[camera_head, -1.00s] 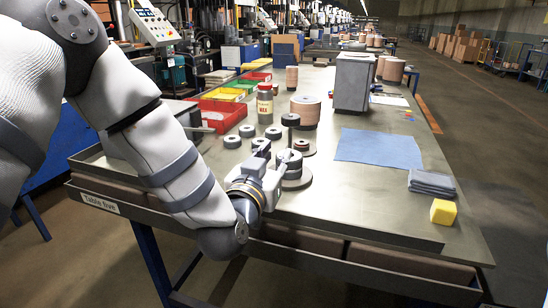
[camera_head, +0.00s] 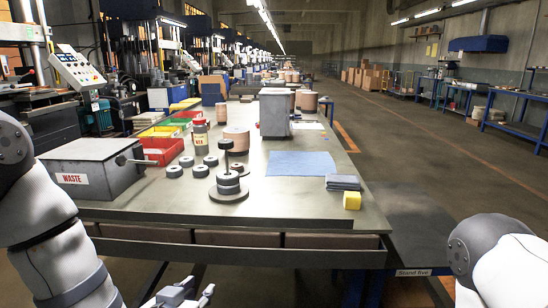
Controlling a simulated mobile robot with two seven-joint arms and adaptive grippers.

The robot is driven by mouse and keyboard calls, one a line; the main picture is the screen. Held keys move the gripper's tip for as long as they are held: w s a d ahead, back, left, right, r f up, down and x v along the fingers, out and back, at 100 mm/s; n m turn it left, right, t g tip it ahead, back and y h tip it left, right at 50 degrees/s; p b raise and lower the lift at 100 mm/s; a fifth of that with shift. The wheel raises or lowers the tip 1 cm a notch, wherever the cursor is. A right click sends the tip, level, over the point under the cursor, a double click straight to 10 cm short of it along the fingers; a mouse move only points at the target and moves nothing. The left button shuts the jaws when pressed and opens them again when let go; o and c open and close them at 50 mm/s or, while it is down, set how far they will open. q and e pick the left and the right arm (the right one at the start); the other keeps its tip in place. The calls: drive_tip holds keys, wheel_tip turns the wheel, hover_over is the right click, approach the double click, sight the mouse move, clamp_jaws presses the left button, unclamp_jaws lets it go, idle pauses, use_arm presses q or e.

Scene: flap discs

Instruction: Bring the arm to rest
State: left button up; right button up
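My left gripper (camera_head: 200,293) is low at the bottom edge, in front of and below the table's front edge, apart from everything on the table. Its fingers look spread, with nothing visible between them. My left arm comes in along the left edge. My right arm (camera_head: 490,262) shows only in the bottom right corner; its gripper is out of the picture. Grey discs (camera_head: 228,180) are stacked on a round base plate (camera_head: 229,195) around an upright post with a dark knob (camera_head: 225,145). Several loose dark discs (camera_head: 174,172) lie to the left of the stack.
On the table (camera_head: 290,205) stand a waste box (camera_head: 90,165), a wax bottle (camera_head: 200,138), red bins (camera_head: 165,150) and a grey box (camera_head: 274,115). A blue cloth (camera_head: 302,163), folded cloths (camera_head: 343,182) and a yellow block (camera_head: 352,201) lie right. A stand (camera_head: 415,225) adjoins the right side.

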use_arm(q)
drive_tip(key=s+a+f+g, duration=0.3)
drive_tip(key=s+f+g, duration=0.5)
drive_tip(key=s+f, duration=0.9)
drive_tip(key=s+a+g, duration=0.2)
drive_tip(key=s+g, duration=0.1)
drive_tip(key=s, duration=0.7)
drive_tip(key=s+a+f+n+g+y, duration=0.1)
drive_tip(key=s+a+g, duration=0.1)
drive_tip(key=s, duration=0.8)
drive_tip(key=shift+s+f+g+y, duration=0.15)
drive_tip(key=shift+f+g+y, duration=0.15)
drive_tip(key=shift+g, duration=0.2)
